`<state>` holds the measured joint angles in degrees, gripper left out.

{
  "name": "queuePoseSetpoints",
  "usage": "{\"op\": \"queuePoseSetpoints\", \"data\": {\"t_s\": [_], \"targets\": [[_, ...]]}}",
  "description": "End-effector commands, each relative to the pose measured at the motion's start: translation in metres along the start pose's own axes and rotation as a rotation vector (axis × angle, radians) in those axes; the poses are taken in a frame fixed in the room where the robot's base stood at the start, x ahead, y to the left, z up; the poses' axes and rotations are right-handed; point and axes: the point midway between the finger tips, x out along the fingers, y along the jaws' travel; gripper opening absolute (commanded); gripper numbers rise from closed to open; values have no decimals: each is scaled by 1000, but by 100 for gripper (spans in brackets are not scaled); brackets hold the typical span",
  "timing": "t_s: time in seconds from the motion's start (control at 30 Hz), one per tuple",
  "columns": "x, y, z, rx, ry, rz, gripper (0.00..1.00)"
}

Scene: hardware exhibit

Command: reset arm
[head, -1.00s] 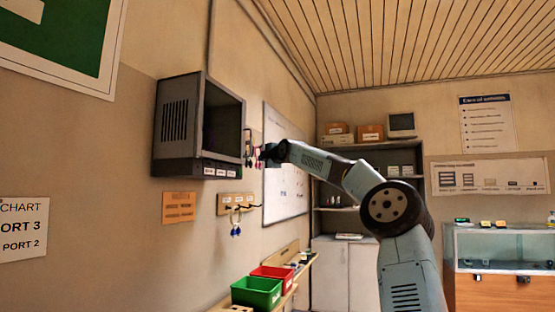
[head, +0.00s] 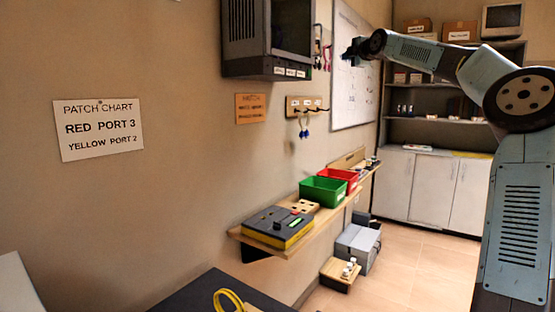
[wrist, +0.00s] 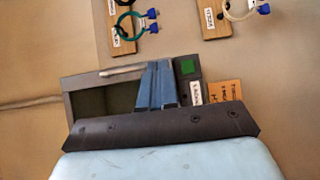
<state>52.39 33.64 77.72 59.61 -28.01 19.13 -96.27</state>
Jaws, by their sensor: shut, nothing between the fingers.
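My arm reaches in from the right in the head view, raised and stretched toward the left wall.
A wall shelf (head: 325,224) carries a yellow-and-grey device (head: 278,228), a green bin (head: 324,192) and a red bin (head: 350,176). A dark surface with a yellow loop (head: 229,300) is at the bottom. Boxes stand on the floor; open floor lies right of them.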

Motion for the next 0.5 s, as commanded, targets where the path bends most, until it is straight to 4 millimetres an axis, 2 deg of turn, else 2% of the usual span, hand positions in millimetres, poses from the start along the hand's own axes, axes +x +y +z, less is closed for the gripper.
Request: {"op": "queuePoseSetpoints", "data": {"t_s": [0.13,0.27,0.4,0.5], "targets": [[6,-17,-48,5,27,-64,0],[9,-46,-106,26,45,-161,0],[3,-82,-158,58,40,-269,0],[-6,-106,-188,84,23,-341,0]]}}
